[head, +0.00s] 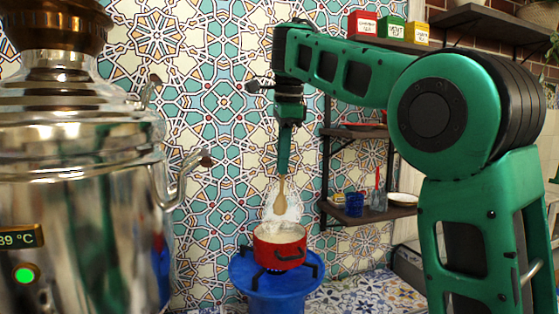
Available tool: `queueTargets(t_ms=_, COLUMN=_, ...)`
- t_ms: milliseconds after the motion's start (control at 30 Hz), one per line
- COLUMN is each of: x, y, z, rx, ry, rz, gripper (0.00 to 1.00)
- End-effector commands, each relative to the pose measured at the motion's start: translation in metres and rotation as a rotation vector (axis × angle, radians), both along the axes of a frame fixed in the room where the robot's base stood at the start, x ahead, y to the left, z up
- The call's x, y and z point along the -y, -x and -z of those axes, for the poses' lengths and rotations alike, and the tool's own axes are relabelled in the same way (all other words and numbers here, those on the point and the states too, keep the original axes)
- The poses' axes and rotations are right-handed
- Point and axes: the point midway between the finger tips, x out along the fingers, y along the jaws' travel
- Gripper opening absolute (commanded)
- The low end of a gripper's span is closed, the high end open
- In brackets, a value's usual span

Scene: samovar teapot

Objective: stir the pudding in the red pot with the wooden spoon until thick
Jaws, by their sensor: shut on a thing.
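The red pot (279,254) stands on a burner with dark supports, on top of a blue round stand (270,288). Pale pudding (275,233) shows at the pot's top, with a white steam-like or splash-like patch above it. My gripper (283,174) points down over the pot and is shut on the wooden spoon (281,195). The spoon hangs roughly upright, its broad end down. Its lower end is in or just above the pale patch; I cannot tell whether it touches the pudding.
A large shiny samovar (75,180) fills the left, its display reading 89 °C beside a green light. A wall shelf (370,214) with a blue cup (354,204) is right of the pot. Coloured tins (394,30) stand on a high shelf. A tiled wall is behind.

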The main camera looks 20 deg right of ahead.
Motion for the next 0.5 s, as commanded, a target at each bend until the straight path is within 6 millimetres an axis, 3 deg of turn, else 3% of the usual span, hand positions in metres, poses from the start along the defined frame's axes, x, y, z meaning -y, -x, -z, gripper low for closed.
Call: queueTargets(t_ms=500, x=0.007, y=0.011, z=0.039, rx=0.000, ry=0.003, rz=0.012, gripper=0.00)
